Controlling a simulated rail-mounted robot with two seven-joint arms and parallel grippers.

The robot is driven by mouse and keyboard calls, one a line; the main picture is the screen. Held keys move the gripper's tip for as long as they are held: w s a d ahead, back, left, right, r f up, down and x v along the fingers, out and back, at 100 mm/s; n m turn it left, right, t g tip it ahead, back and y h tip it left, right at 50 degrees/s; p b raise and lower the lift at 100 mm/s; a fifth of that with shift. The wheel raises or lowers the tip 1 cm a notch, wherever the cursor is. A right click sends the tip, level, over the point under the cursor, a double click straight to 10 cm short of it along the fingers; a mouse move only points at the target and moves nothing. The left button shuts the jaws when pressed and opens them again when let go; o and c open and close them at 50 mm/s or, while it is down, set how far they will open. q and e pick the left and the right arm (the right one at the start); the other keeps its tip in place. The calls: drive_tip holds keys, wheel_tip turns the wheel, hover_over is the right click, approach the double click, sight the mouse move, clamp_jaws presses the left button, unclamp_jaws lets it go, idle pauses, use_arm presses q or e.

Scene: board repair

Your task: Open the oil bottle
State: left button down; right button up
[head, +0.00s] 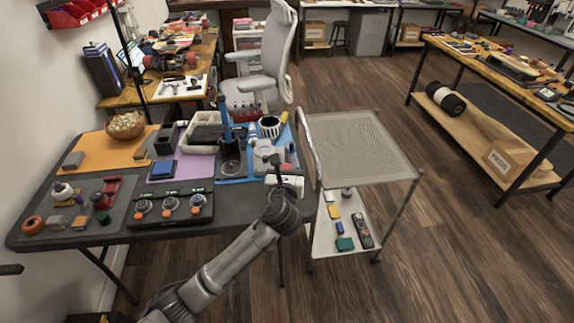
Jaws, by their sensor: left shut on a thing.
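My left gripper (280,172) is at the right end of the dark table, its arm rising from the bottom of the head view. It is shut on a small dark-green and pale thing (274,160), which looks like the oil bottle or its cap. The gripper's own body hides much of it, so I cannot tell whether the cap is on. My right gripper is not in view.
A mesh-topped cart (365,145) stands right of the table. A device with several dials (171,207) lies at the front edge.

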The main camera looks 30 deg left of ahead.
use_arm(q)
drive_tip(key=shift+f, duration=0.15)
drive_tip(key=s+d+r+m+t+h, duration=0.1)
drive_tip(key=s+d+r+m+h, duration=0.25)
drive_tip(key=s+d+r, duration=0.45)
drive_tip(key=s+f+m+h+p, duration=0.15)
drive_tip(key=s+f+h, duration=0.25)
drive_tip(key=s, duration=0.5)
wheel_tip(320, 180, up, 38)
drive_tip(key=p, duration=3.7)
drive_tip(key=shift+d+r+t+p, duration=0.2)
drive_tip(key=shift+d+t+p, duration=0.1)
drive_tip(key=shift+d+p, duration=0.1)
